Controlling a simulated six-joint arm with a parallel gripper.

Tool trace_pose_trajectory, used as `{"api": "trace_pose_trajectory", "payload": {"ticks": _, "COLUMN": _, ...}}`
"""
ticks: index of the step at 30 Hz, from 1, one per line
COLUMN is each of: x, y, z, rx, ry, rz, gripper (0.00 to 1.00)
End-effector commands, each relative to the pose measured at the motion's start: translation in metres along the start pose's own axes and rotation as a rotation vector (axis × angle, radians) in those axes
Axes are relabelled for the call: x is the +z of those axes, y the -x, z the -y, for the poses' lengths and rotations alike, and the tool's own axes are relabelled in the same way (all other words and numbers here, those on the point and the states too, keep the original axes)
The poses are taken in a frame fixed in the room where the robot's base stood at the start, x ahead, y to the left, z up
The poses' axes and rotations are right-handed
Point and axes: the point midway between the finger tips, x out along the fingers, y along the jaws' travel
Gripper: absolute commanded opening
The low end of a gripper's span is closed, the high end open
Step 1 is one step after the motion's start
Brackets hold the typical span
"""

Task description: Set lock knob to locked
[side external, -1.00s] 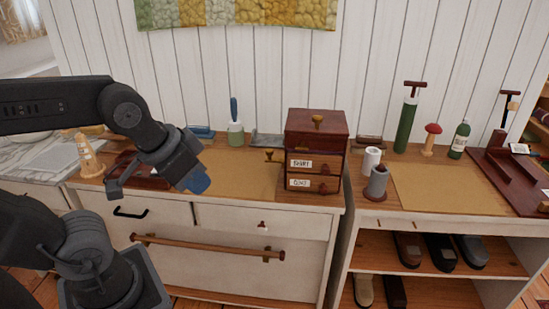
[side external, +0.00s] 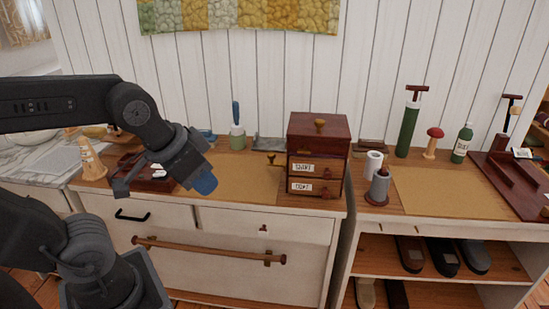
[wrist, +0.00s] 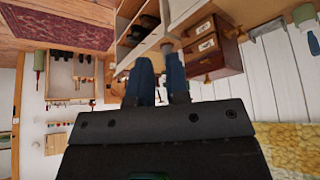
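A small dark red wooden chest (side external: 320,140) stands on the cabinet top, with two labelled drawers. A brass knob (side external: 320,126) sits on its lid and a brass lever-like knob (side external: 271,158) sticks out from its left side. I cannot tell for sure which is the lock knob. The chest shows upside down in the wrist view (wrist: 213,47). My gripper (side external: 204,182) hangs left of the chest, well apart from it and its knobs. In the wrist view its two blue fingers (wrist: 162,80) stand apart with nothing visible between them.
A green pot with a blue-handled brush (side external: 236,135) stands behind my gripper. A dark red tray (side external: 150,180) lies to its left. Grey (side external: 377,188) and white cylinders stand right of the chest. The tan mat (side external: 240,178) between gripper and chest is clear.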

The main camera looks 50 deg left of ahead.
Motion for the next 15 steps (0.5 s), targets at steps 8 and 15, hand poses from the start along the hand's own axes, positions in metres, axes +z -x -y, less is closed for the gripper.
{"api": "trace_pose_trajectory", "payload": {"ticks": 8, "x": -0.096, "y": -0.025, "z": 0.04, "rx": -0.052, "ry": 0.099, "rz": 0.036, "gripper": 0.42}}
{"api": "trace_pose_trajectory", "payload": {"ticks": 15, "x": -0.178, "y": -0.083, "z": 0.11, "rx": -0.101, "ry": 0.203, "rz": 0.063, "gripper": 0.56}}
